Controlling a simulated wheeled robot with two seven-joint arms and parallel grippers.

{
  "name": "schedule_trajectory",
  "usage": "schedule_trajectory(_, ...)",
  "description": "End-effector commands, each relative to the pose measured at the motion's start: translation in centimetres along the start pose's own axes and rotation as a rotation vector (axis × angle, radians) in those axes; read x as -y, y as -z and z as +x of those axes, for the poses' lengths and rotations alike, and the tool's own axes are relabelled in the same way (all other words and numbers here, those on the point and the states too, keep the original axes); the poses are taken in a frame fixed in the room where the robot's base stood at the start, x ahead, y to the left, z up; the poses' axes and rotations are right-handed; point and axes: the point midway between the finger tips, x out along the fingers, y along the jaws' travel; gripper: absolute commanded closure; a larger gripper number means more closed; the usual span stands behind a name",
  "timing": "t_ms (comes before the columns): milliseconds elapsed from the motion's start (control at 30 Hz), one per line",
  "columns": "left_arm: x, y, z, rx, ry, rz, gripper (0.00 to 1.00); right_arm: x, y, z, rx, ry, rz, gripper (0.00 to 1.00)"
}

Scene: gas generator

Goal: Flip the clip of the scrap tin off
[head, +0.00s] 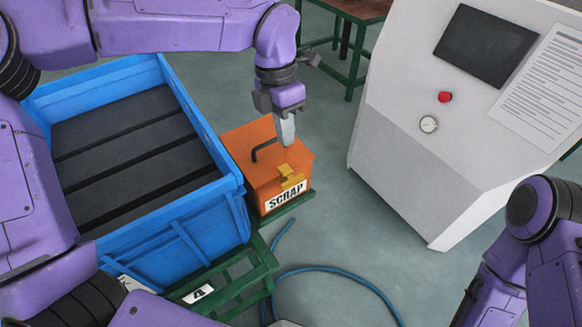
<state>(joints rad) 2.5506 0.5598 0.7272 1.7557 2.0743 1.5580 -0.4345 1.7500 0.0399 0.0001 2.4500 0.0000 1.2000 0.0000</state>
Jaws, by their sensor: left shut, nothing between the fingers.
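The scrap tin (270,175) is an orange box with a white SCRAP label on its front, standing on a green base beside the blue crate. Its lid looks closed and carries a dark bent handle (262,149). The yellow clip (291,179) sits at the lid's front edge, above the label. My left gripper (287,141) points down over the back right part of the lid, behind the clip and apart from it. Its fingers are shut and empty. Whether the fingertips touch the lid I cannot tell. My right arm shows at the lower right, but its gripper is out of the picture.
A blue crate (205,118) with dark slabs stands left of the tin on a green frame (233,283). A white console (395,150) with a screen, red button and gauge stands to the right. A blue hose (335,269) lies on the floor. A table (357,10) stands behind.

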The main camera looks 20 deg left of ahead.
Motion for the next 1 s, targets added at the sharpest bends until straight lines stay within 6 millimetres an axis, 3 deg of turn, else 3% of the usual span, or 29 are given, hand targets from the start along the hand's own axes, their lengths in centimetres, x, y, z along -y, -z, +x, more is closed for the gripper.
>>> schedule_trajectory(200,0.1,0.1,5.0,-0.005,0.001,0.000,1.00,0.0,0.0,0.0,0.000,0.000,0.000,1.00)
schedule_trajectory(433,0.1,0.1,8.9,-0.003,0.001,0.000,1.00,0.0,0.1,-0.3,0.000,0.000,0.000,1.00)
schedule_trajectory(600,0.0,0.0,10.1,0.000,0.000,0.000,1.00,0.0,0.1,-0.3,0.000,0.000,0.000,1.00)
schedule_trajectory(1000,0.0,0.0,10.2,0.000,-0.004,-0.001,1.00,0.0,0.1,-0.3,0.000,0.000,0.000,1.00)
